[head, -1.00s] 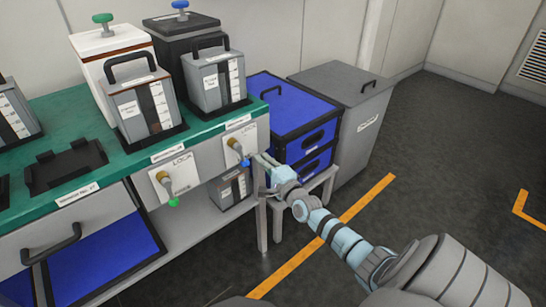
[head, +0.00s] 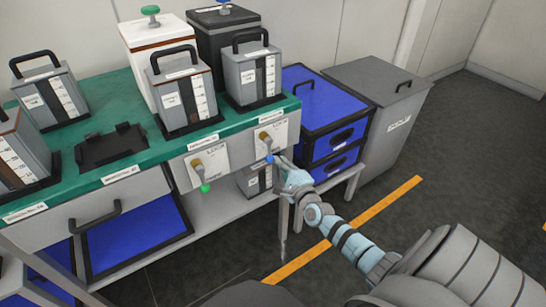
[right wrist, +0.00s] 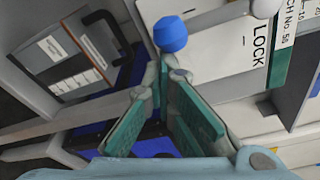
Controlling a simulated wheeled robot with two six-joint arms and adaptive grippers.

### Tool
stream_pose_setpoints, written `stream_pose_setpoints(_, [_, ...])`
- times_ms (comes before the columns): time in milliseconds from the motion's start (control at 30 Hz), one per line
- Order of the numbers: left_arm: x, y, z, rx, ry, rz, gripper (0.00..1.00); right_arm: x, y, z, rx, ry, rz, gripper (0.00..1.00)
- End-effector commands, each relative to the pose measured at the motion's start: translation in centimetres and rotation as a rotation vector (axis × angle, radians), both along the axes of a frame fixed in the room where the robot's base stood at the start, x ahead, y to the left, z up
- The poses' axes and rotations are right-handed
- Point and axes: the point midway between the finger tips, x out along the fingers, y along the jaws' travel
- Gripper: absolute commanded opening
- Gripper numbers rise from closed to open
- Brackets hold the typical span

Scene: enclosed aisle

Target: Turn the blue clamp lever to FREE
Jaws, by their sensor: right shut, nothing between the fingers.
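The blue clamp lever (head: 269,158) is on the right-hand white plate at the bench front. Its arm hangs down from a brass hub, with the blue knob at the low end. The word LOCK is at the plate's top; I cannot read FREE. In the right wrist view the knob (right wrist: 171,33) is just beyond the fingertips. My right gripper (head: 282,162) is shut and empty, its tips close beside the knob on the right; whether they touch is unclear. The right wrist view shows the fingers (right wrist: 165,70) meeting at their tips. My left gripper is out of view.
A green-knobbed lever (head: 205,188) is on the plate to the left. Lidded canisters (head: 252,75) stand on the green bench top (head: 140,165). A blue drawer unit (head: 318,105) and grey bin (head: 385,110) are to the right. Open floor lies at the right.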

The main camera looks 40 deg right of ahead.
Motion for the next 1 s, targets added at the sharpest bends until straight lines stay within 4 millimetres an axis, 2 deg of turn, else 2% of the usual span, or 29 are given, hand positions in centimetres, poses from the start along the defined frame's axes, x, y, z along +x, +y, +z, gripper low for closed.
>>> stream_pose_setpoints(100, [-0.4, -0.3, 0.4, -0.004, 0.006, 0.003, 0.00, -0.7, -0.8, 0.1, 0.015, -0.003, -0.018, 0.00])
stream_pose_setpoints(467, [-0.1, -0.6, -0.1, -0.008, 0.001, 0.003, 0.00, -0.7, -1.0, -0.2, 0.014, -0.004, -0.019, 0.00])
stream_pose_setpoints(567, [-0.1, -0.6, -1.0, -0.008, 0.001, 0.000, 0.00, -0.5, -1.6, -0.6, 0.013, -0.005, -0.016, 0.00])
stream_pose_setpoints(767, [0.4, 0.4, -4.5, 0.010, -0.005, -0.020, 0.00, 0.0, -4.1, -2.3, 0.013, -0.002, -0.006, 0.00])
stream_pose_setpoints(800, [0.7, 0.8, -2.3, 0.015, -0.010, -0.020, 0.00, -1.7, -3.5, -1.3, 0.016, 0.005, -0.004, 0.00])
stream_pose_setpoints(833, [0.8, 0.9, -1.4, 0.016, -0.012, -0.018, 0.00, -2.7, -3.2, -0.9, 0.017, 0.005, -0.004, 0.00])
stream_pose_setpoints(1000, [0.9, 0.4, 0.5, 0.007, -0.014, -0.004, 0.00, -7.3, -2.1, -0.5, 0.015, 0.001, -0.004, 0.00])
